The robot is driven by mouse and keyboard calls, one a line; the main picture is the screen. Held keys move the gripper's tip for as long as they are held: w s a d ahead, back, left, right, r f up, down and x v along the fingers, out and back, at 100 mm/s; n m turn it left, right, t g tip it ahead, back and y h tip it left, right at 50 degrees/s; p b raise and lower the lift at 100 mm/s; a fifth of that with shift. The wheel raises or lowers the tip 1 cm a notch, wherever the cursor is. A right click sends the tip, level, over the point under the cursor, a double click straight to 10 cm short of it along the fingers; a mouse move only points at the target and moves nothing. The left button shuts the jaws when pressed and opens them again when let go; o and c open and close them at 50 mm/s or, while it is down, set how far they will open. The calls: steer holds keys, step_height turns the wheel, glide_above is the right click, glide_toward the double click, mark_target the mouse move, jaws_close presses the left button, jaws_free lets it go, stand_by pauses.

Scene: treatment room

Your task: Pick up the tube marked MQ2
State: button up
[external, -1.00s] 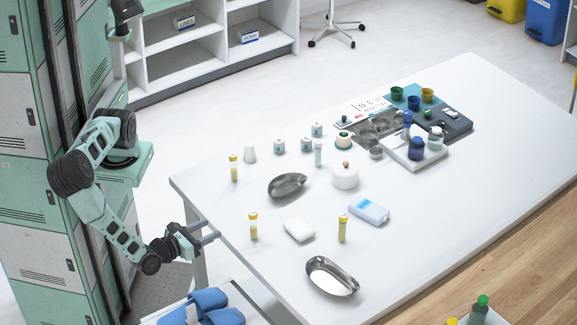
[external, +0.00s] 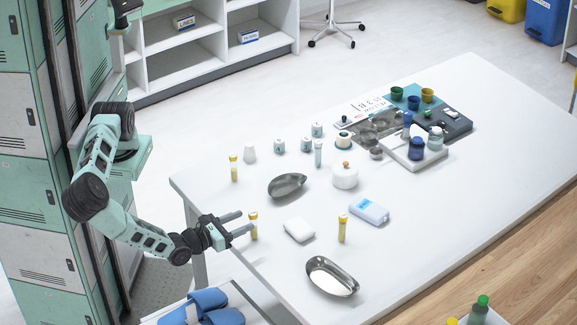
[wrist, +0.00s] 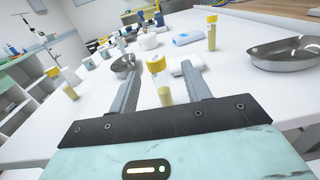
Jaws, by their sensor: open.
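Three upright tubes with yellow caps and yellowish contents stand on the white table. One tube (external: 253,229) is near the table's left edge; in the wrist view this tube (wrist: 164,88) shows between my fingers. A second tube (external: 234,170) is further back, at left in the wrist view (wrist: 64,84). A third tube (external: 342,230) is further right, at upper middle in the wrist view (wrist: 212,34). I cannot read a marking on any, so cannot tell which is MQ2. My gripper (external: 245,221) is open and empty, its fingertips beside the nearest tube; contact cannot be told.
A steel kidney dish (external: 332,277) lies in front, another darker one (external: 287,186) behind. A white pad (external: 299,229) lies beside the nearest tube. A blue-white packet (external: 369,211), a white pot (external: 345,177) and small jars (external: 279,146) stand further off. The table's right front is clear.

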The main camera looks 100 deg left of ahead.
mark_target(251, 213)
steer(key=p+x, duration=0.1)
steer(key=x, duration=0.3)
steer(key=shift+a+p, duration=0.35)
steer(key=shift+a, duration=0.05)
steer(key=shift+w+a, duration=0.15)
steer(key=shift+w, duration=0.05)
steer(key=shift+f, duration=0.1)
steer(key=shift+c, duration=0.3)
jaws_close()
